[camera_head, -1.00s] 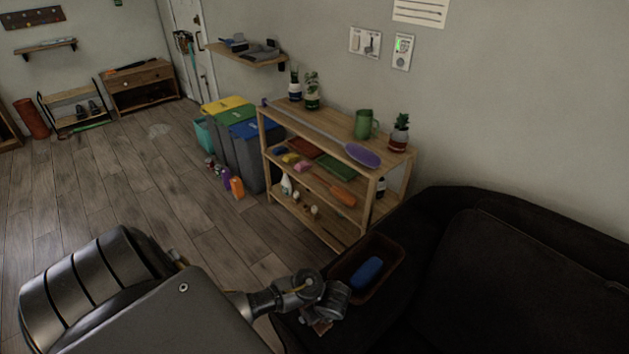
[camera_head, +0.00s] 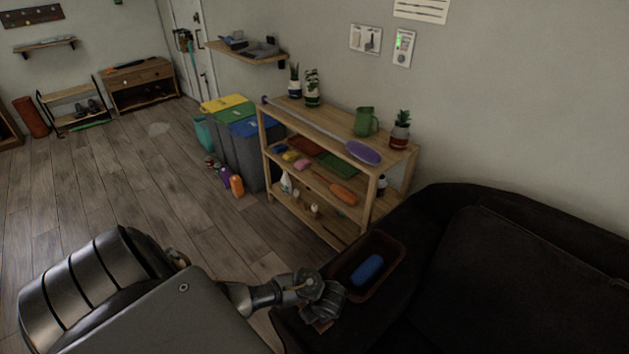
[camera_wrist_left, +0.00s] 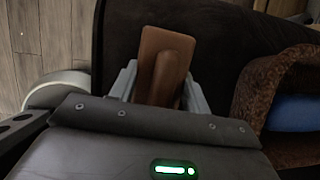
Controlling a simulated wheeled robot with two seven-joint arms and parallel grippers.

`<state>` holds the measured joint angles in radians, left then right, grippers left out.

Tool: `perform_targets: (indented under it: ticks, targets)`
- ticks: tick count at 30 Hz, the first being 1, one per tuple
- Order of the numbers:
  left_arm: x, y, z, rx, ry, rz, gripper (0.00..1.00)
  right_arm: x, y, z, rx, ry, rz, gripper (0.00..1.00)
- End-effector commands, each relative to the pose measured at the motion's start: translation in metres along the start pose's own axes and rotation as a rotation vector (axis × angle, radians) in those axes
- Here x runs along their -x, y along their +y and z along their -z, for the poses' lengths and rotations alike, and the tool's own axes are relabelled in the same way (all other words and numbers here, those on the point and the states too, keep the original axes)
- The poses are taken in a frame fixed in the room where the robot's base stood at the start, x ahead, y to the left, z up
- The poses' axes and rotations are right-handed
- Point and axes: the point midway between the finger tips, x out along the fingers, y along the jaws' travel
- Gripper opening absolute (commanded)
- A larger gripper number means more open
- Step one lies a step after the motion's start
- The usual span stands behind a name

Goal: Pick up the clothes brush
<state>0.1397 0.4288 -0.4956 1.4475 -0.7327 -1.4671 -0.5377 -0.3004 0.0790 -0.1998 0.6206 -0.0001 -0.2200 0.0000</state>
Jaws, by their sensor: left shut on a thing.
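The clothes brush is a brown wooden piece (camera_wrist_left: 166,50) in the left wrist view, with a rounded ridge along it. My left gripper (camera_wrist_left: 160,82) has one grey finger on each side of it and is shut on it. The dark sofa arm lies beneath; I cannot tell whether the brush touches it. In the head view my left gripper (camera_head: 322,312) is at the sofa arm's front end, with a small brown edge of the brush (camera_head: 320,327) below it. My right gripper is not in view.
A brown tray (camera_head: 388,288) holding a blue object (camera_head: 367,269) sits on the sofa arm (camera_head: 415,215), just right of my gripper. A wooden shelf unit (camera_head: 390,160) with several items stands behind. Bins (camera_head: 240,150) stand farther left. The wooden floor (camera_head: 150,190) is largely open at left.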

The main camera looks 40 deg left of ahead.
Motion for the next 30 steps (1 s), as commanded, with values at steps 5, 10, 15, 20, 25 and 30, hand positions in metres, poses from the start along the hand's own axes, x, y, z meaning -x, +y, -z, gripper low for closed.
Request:
perform_targets:
  ticks: [5, 10, 15, 20, 25, 30]
  targets:
    - [0.001, 0.0, 0.0, 0.0, 0.0, 0.0, 0.22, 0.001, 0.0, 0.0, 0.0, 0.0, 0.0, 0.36]
    - [0.01, -0.001, -0.003, 0.0, 0.002, 0.001, 0.22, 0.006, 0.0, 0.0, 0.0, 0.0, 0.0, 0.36]
    - [0.035, 0.0, -0.014, 0.003, 0.003, 0.002, 0.22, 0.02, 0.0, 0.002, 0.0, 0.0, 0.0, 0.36]
    - [0.073, -0.001, -0.028, 0.003, 0.004, 0.003, 0.22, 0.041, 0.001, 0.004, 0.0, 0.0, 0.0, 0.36]
    - [0.111, -0.001, -0.044, 0.003, 0.004, 0.003, 0.22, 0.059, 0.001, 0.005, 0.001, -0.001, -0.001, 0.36]
    - [0.14, 0.0, -0.056, 0.003, 0.003, 0.002, 0.22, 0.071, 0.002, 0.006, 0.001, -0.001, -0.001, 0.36]
